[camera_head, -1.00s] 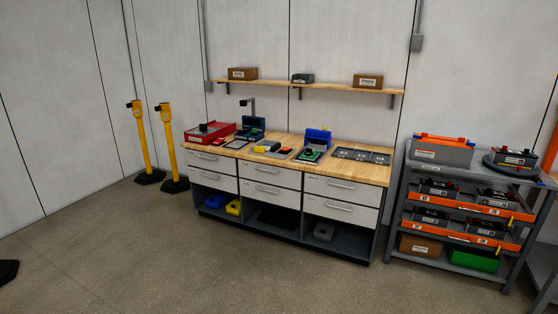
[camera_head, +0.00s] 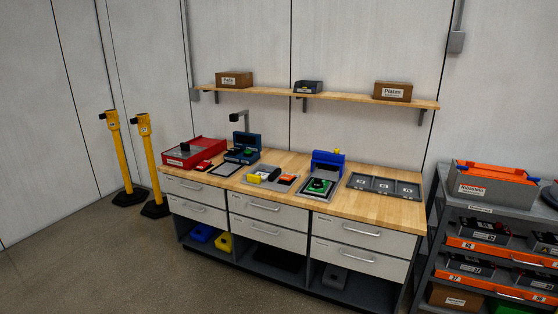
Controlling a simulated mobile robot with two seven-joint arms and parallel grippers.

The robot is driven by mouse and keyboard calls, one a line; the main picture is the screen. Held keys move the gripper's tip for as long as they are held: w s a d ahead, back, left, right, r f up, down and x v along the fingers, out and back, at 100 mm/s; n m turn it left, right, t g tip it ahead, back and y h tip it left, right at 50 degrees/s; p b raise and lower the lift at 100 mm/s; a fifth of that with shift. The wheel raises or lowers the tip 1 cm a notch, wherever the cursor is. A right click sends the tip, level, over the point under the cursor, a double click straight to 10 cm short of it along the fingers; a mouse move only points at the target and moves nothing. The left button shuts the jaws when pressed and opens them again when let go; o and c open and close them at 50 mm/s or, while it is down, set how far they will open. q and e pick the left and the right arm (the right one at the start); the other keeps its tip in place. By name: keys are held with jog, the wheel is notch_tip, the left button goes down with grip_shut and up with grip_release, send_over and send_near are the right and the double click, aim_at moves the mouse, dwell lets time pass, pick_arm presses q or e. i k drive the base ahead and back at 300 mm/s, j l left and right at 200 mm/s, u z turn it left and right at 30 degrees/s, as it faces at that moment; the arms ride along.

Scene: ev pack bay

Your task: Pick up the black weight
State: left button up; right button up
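I cannot single out the black weight for sure at this distance. A small dark item (camera_head: 185,147) sits on the red case (camera_head: 208,150) at the left end of the wooden bench (camera_head: 290,166). A grey tray (camera_head: 262,185) in the middle of the bench holds a yellow item (camera_head: 256,177), a dark item beside it and an orange-red item (camera_head: 289,179). A dark device with a green part (camera_head: 318,187) stands in front of a blue bin (camera_head: 327,164). Neither of my grippers is in view.
A grey three-section tray (camera_head: 383,185) lies at the bench's right. A shelf (camera_head: 345,99) with boxes hangs above. Two yellow posts (camera_head: 118,150) stand left of the bench, and a grey rack (camera_head: 485,214) stands right. The floor (camera_head: 110,260) in front looks clear at left.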

aim_at(317, 184)
jog(key=i, duration=1.65)
